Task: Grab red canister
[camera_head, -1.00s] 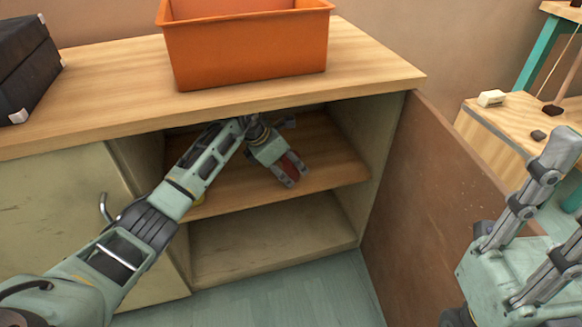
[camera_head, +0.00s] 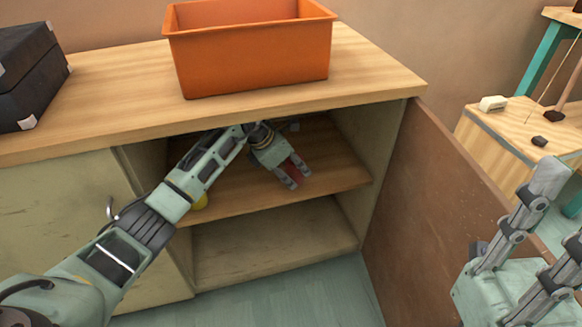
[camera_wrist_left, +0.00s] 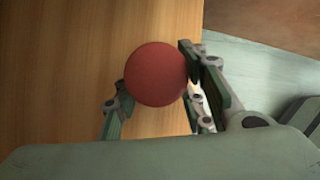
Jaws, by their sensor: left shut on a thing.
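The red canister (camera_wrist_left: 156,74) shows in the left wrist view as a round red top between the two fingers of my left gripper (camera_wrist_left: 152,82). In the head view, my left gripper (camera_head: 294,174) is inside the open cabinet, over the upper shelf, with a bit of red canister (camera_head: 295,172) between its fingers. The fingers are shut on it. Most of the canister is hidden by the fingers in the head view. My right gripper (camera_head: 535,250) is at the right edge of the head view, empty, with its fingers apart and pointing up.
The cabinet top (camera_head: 370,75) is close above the arm and carries an orange bin (camera_head: 250,60) and a black case (camera_head: 35,85). An open brown door (camera_head: 425,210) stands to the right.

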